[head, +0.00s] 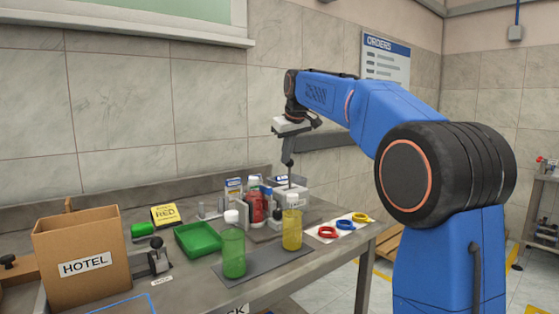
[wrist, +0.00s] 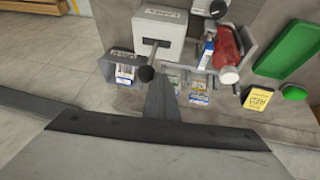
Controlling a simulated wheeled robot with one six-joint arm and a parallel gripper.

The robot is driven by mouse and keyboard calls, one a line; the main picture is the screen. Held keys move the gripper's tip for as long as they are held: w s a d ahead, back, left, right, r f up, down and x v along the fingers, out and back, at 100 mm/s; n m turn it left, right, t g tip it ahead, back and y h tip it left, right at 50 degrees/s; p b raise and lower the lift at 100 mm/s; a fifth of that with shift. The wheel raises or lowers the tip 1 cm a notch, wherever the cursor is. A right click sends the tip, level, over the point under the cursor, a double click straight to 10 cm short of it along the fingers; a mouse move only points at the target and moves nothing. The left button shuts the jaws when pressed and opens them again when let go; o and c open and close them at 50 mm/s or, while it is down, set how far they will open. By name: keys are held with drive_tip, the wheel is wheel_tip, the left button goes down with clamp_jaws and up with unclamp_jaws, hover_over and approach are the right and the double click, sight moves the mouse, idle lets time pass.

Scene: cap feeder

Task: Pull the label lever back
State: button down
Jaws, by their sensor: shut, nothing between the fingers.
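The label lever is a dark rod with a round black knob (wrist: 146,73). It stands out from a white label box (wrist: 158,38) with a dark slot. In the head view the white label box (head: 290,193) sits near the back of the bench, behind the bottles. My gripper (wrist: 166,82) is shut and empty. Its fingertips are close beside the knob, to its right in the wrist view; I cannot tell whether they touch. In the head view my gripper (head: 288,150) points down above the label box, with the lever knob just under it.
A red bottle (wrist: 227,55) and small label packs stand close to the lever. A green tray (head: 200,239), a HOTEL box (head: 82,255) and another black-knobbed lever (head: 157,243) are to the left. Colored rings (head: 327,232) lie right.

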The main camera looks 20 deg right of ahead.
drive_tip(key=shift+w+d+m+g+y, duration=0.15)
drive_tip(key=shift+w+d+y, duration=0.25)
drive_tip(key=shift+d, duration=0.5)
drive_tip(key=shift+w+d+m+g+y, duration=0.1)
drive_tip(key=shift+w+d+g+y, duration=0.25)
drive_tip(key=shift+d, duration=0.5)
drive_tip(key=shift+w+d+m+y, duration=0.2)
drive_tip(key=shift+d+y, duration=0.25)
drive_tip(key=shift+d, duration=0.45)
drive_tip(key=shift+d, duration=0.1)
drive_tip(key=shift+r, duration=0.1)
drive_tip(key=a+v, duration=0.2)
drive_tip(key=v, duration=1)
drive_tip(key=shift+s+a+r, duration=0.2)
drive_tip(key=shift+s+a, duration=0.15)
drive_tip(key=shift+a, duration=0.1)
